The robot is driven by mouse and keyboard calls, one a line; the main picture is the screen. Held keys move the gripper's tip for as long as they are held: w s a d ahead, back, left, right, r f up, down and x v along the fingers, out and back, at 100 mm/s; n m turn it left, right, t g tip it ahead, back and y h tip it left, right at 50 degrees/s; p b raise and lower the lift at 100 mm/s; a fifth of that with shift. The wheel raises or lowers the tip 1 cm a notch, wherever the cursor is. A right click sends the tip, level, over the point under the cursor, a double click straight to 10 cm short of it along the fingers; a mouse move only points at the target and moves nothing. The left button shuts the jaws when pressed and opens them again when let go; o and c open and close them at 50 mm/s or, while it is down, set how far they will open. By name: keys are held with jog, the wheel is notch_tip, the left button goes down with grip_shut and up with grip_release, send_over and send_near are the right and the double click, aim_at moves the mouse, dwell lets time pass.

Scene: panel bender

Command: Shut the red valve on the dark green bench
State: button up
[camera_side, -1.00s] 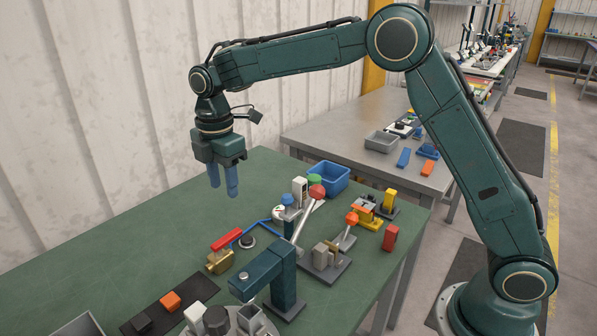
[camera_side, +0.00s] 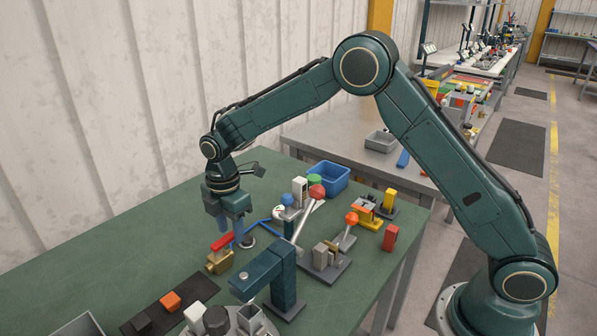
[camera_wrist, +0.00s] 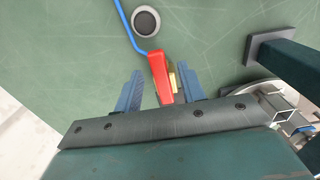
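The valve has a red lever handle (camera_side: 221,242) on a brass body (camera_side: 219,262) and stands on the dark green bench (camera_side: 110,245). My gripper (camera_side: 231,238) is low over the valve, pointing down. In the wrist view, the red handle (camera_wrist: 159,73) lies between the two blue fingers of my open gripper (camera_wrist: 160,68), with a gap on its left side. The right finger is close to the brass body (camera_wrist: 172,80); I cannot tell whether it touches. The fingers partly hide the handle in the side view.
A dark teal post with an arm (camera_side: 275,275) stands close on the right. Levers (camera_side: 307,215) and a blue bin (camera_side: 329,178) are behind. The bench's left part is clear.

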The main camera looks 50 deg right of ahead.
jog(key=shift+f, duration=0.1)
grip_shut()
jog(key=shift+s+m, duration=0.15)
jog(key=shift+m, duration=0.15)
jog(key=m, duration=0.1)
jog(key=s+m, duration=0.1)
jog(key=m, duration=0.1)
jog(key=shift+s+a, duration=0.1)
jog(key=m, duration=0.2)
jog(key=s+m, duration=0.1)
jog(key=m, duration=0.1)
jog(key=shift+s+a, duration=0.1)
jog(key=shift+a, duration=0.25)
jog(key=m, duration=0.1)
jog(key=s+a+m, duration=0.1)
jog(key=m, duration=0.3)
jog(key=shift+s+a, duration=0.15)
jog(key=shift+a, duration=0.15)
jog(key=m, duration=0.1)
jog(key=a+m, duration=0.1)
jog(key=m, duration=0.3)
jog(key=shift+s+a, duration=0.15)
jog(key=shift+a, duration=0.25)
jog(key=shift+m, duration=0.3)
